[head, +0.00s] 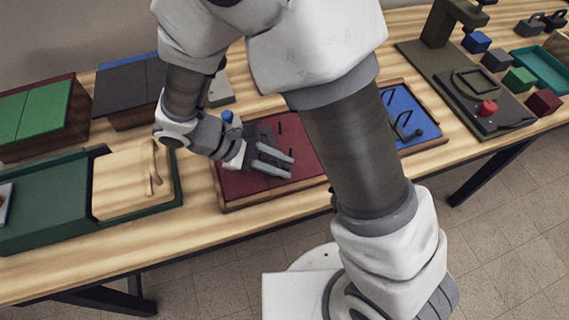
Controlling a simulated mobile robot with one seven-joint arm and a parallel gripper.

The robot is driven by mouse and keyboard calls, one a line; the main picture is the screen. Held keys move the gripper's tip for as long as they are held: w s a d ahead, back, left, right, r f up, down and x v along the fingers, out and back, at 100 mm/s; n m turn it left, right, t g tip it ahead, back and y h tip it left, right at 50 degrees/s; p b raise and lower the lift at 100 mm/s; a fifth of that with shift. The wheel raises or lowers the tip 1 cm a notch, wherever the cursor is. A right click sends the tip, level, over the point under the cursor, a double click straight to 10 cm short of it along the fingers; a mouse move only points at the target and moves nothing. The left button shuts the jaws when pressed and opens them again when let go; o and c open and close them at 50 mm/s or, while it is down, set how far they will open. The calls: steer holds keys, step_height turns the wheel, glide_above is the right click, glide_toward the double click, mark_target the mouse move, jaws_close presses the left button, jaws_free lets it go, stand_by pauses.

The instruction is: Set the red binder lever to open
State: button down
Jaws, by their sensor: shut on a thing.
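The red binder (309,158) lies flat in a wooden-framed tray in the middle of the table, partly hidden by my arm. Thin black metal parts stand up from it, one of them (279,128) just beyond my gripper. My gripper (288,167) is low over the red binder, its fingers pointing right. It is shut on the dark red binder lever, which is mostly hidden between the fingers. The lever's exact angle is too small to tell.
A blue binder (398,107) with black levers lies right of my arm. A green tray with a wooden board (120,185) is at left. A dark press (455,85) with a red knob and several coloured blocks stand at right. The table's front edge is close.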

steer(key=shift+a+h, duration=0.2)
steer(key=shift+h, duration=0.1)
stand_by(0.4)
steer(key=c, duration=0.8)
jaws_free()
steer(key=shift+o, duration=0.2)
steer(key=p+v, duration=0.2)
steer(key=v, duration=1.5)
steer(key=shift+s+a+r, duration=0.1)
steer(key=shift+a, duration=0.05)
